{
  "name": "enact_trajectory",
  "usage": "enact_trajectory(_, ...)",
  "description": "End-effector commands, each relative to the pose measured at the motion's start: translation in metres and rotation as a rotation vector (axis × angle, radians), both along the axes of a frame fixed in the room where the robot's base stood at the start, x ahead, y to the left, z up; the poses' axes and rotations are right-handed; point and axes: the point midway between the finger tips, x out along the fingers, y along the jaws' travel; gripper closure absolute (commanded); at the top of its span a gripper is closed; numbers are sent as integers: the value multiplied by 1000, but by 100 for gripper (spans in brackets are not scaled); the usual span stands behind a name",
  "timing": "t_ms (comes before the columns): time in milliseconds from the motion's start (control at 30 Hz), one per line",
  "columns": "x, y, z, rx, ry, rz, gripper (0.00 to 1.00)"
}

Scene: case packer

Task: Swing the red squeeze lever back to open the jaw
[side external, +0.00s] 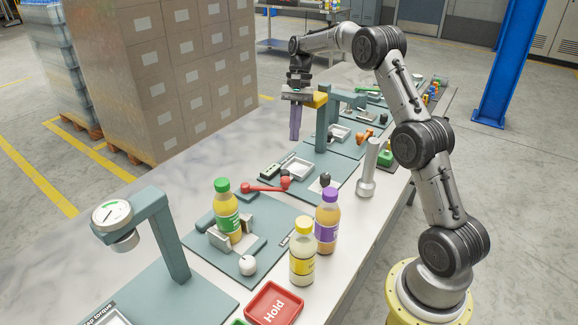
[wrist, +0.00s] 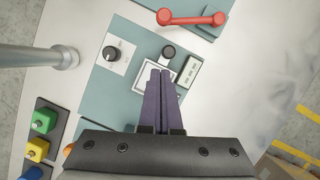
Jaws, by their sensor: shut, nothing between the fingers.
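The red squeeze lever (side external: 264,187) lies across the far edge of a teal plate, with a round red knob at its end. It also shows at the top of the wrist view (wrist: 192,19). A green-capped bottle (side external: 228,212) stands upright between the grey jaw blocks (side external: 219,240) on that plate. Whether the blocks touch the bottle is hard to tell. My gripper (side external: 294,138) has long purple fingers pointing down, shut and empty. It hangs above the farther plates, well beyond the lever. In the wrist view the fingertips (wrist: 161,70) lie together over a small white tray, apart from the lever.
A purple-capped bottle (side external: 327,221) and a yellow-capped bottle (side external: 302,251) stand right of the jaw plate. A gauge post (side external: 170,240) rises at the left front. A metal post (side external: 368,170) stands near my arm. A red Hold tray (side external: 274,304) is in front. The table's left side is clear.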

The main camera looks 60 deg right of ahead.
Motion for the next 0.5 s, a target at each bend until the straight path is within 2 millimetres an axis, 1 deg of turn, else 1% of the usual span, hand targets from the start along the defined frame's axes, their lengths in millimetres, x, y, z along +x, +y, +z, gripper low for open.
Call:
enact_trajectory(100,-4,9,-22,2,3,2,100)
enact_trajectory(367,-10,25,-70,2,4,1,100)
enact_trajectory(400,-11,30,-73,1,1,3,100)
enact_trajectory(500,-17,43,-71,-1,0,3,100)
